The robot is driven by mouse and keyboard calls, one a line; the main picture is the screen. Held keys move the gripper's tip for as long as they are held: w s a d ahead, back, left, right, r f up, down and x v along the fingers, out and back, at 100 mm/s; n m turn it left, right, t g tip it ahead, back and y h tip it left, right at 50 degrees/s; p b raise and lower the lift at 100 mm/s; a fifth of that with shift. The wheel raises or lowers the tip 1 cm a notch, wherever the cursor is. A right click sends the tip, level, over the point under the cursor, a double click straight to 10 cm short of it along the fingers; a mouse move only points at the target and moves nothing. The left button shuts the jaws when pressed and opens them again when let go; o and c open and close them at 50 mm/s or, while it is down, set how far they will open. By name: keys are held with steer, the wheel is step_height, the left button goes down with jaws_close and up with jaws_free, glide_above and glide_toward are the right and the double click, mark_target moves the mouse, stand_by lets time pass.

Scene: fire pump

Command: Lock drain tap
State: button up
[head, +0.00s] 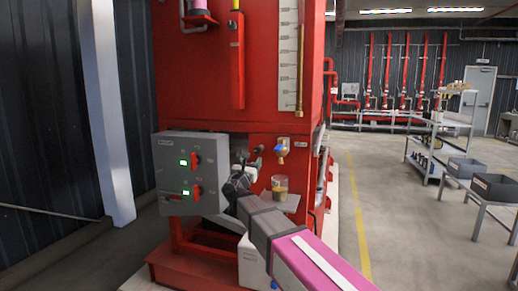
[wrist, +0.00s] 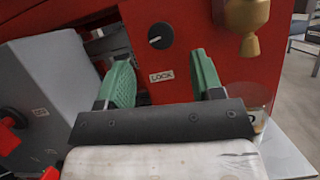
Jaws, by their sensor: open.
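The drain tap (head: 282,151) is a brass fitting with a blue top on the red tank front. Its brass lower body (wrist: 248,22) shows at the upper right of the wrist view. A round black knob (wrist: 160,36) with a light pointer mark sits on the red panel, above a small label reading LOCK (wrist: 161,76). My gripper (wrist: 160,68) is open, its green fingers apart and empty, facing the panel just below the knob. In the head view my gripper (head: 250,160) is left of the tap, and I cannot make out the knob.
A glass with brown liquid (head: 280,187) stands on a small grey shelf (head: 285,203) below the tap; my gripper partly hides it in the wrist view. A grey control box (head: 178,160) with red switches is close on the left. Open floor lies right.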

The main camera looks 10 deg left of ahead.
mark_target(257, 151)
steer(key=x, duration=0.9)
steer(key=shift+w+d+r, duration=0.1)
steer(key=shift+w+r, duration=0.1)
steer(key=shift+w, duration=0.15)
steer(key=c, duration=0.9)
